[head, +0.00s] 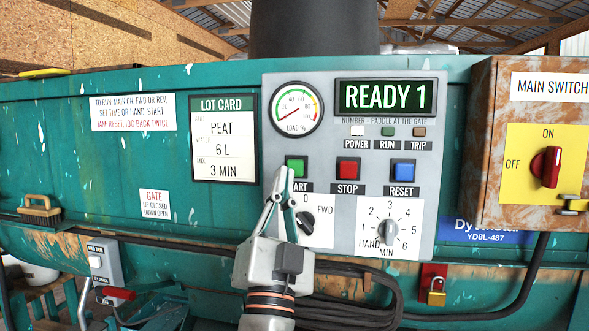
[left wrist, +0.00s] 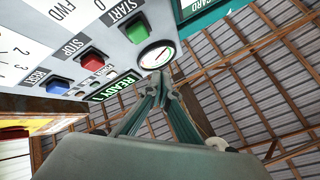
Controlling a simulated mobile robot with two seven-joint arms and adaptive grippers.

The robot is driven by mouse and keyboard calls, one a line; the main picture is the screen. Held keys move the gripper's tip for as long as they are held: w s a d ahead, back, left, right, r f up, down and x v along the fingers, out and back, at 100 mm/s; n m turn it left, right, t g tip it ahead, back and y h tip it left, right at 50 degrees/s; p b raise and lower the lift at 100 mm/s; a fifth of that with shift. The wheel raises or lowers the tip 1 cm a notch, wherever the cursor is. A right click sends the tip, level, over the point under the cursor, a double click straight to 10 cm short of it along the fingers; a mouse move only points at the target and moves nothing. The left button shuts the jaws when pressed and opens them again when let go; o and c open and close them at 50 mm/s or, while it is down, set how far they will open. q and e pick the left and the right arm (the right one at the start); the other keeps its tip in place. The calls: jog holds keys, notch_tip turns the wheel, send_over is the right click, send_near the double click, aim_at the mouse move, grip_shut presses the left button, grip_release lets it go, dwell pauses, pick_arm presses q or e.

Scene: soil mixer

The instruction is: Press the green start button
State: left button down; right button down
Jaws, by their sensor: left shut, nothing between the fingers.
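The green start button (head: 296,165) sits in a dark square frame on the grey control panel, left of the red stop button (head: 348,168) and the blue reset button (head: 403,169). My left gripper (head: 283,173) is shut and empty, its fingertips pointing up just in front of the green button's lower left edge. They hide part of the START label. In the left wrist view the green button (left wrist: 135,31) stands out from the panel, and the closed fingertips (left wrist: 159,76) show apart from it. I cannot tell the exact gap. My right gripper is not in view.
The display (head: 387,97) reads READY 1. A selector knob (head: 305,222) and a timer dial (head: 389,229) lie below the buttons. The main switch box (head: 497,150) juts out at the right. Black cables (head: 350,300) run beneath the panel.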

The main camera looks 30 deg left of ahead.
aim_at(294, 161)
pick_arm(q)
jog(key=w+a+b, duration=0.1)
jog(key=w, duration=0.5)
jog(key=shift+a, duration=0.25)
jog(key=shift+s, duration=0.1)
dwell(0.5)
dwell(0.6)
jog(key=shift+w+a+b, duration=0.1)
jog(key=shift+w+b, duration=0.2)
jog(key=shift+w, duration=0.15)
jog(key=shift+w+a, duration=0.15)
jog(key=shift+w, duration=0.35)
dwell(0.8)
jog(key=shift+s, duration=0.15)
jog(key=shift+s+d, duration=0.25)
jog(key=shift+s, duration=0.5)
jog(key=shift+s, duration=0.1)
